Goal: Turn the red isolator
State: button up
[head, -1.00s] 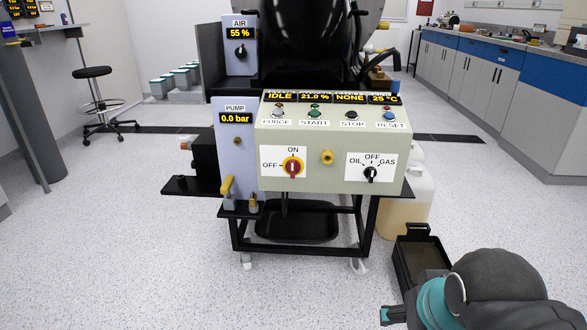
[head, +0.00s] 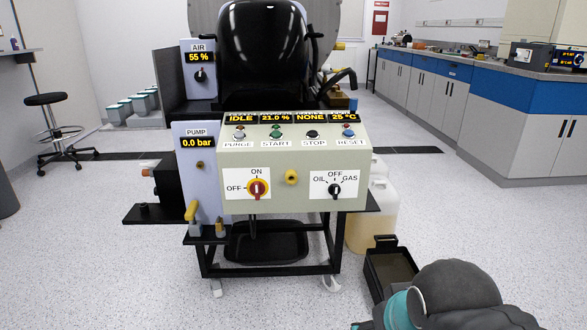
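The red isolator (head: 258,189) is a round red knob on a yellow ring, on a white plate at the left of the control panel's front face (head: 293,170). The plate is marked ON above the knob and OFF to its left. The knob's pale mark looks upright, toward ON. Nothing covers the isolator. My gripper is out of view; only a grey and teal part of my arm shows at the bottom right, well apart from the panel.
A black selector (head: 335,191) marked OIL, OFF and GAS is at the panel's right. A yellow-handled valve (head: 191,211) is at lower left. A black tray (head: 390,268) and a jug (head: 384,215) stand on the right. The front floor is clear.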

aim_at(257, 188)
jog(key=k, duration=0.45)
jog(key=u, duration=0.8)
jog(key=i, duration=0.75)
jog(key=z, duration=0.8)
